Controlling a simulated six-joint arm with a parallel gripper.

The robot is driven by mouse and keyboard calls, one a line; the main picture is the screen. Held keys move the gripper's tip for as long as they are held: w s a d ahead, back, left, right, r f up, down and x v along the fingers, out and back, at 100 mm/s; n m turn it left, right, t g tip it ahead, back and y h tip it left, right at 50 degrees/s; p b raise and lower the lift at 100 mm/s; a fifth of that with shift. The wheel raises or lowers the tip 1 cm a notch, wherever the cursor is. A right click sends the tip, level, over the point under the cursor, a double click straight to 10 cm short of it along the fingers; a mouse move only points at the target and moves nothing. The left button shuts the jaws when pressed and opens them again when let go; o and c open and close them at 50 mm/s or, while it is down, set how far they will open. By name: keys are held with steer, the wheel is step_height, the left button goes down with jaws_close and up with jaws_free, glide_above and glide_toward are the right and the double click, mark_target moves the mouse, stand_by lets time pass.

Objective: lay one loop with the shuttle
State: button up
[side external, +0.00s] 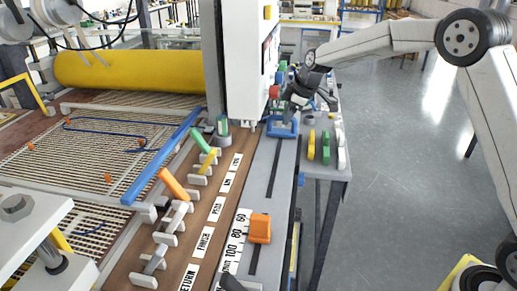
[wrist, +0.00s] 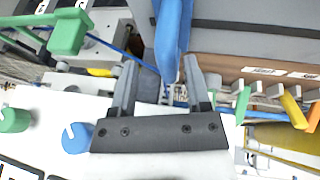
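My gripper (wrist: 158,72) is open, with its two dark fingers apart in the wrist view. A blue upright piece (wrist: 172,38) shows between and beyond the fingertips; I cannot tell whether they touch it. In the side view my gripper (side external: 290,103) is low beside the white cabinet, just above a blue frame (side external: 281,128) on the grey rail, and its fingertips are hard to make out. No part is clearly marked as the shuttle. The mesh bed (side external: 80,150) lies at left with a blue line looped over it and small orange pegs (side external: 108,178).
A white cabinet (side external: 245,60) stands close to my gripper. A row of levers, including a green one (side external: 203,141) and an orange one (side external: 174,185), runs along a labelled brown board (side external: 193,232). An orange block (side external: 260,229) sits on the rail. Open floor lies at right.

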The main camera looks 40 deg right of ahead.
steer(key=shift+a, duration=0.1)
steer(key=v, duration=0.8)
stand_by(0.3)
steer(key=shift+f, duration=0.1)
steer(key=s+a+f+m, duration=0.1)
steer(key=s+f+m, duration=0.2)
steer(key=s, duration=0.6)
steer(key=s+a+f+m+g+h, duration=0.1)
steer(key=s+a+f+m, duration=0.1)
steer(key=s+f, duration=0.5)
steer(key=s+a+f+m+g, duration=0.1)
steer(key=s+f+m, duration=0.3)
steer(key=s, duration=0.8)
steer(key=shift+a+f+h, duration=0.3)
steer(key=shift+a+f, duration=0.05)
steer(key=shift+f, duration=0.4)
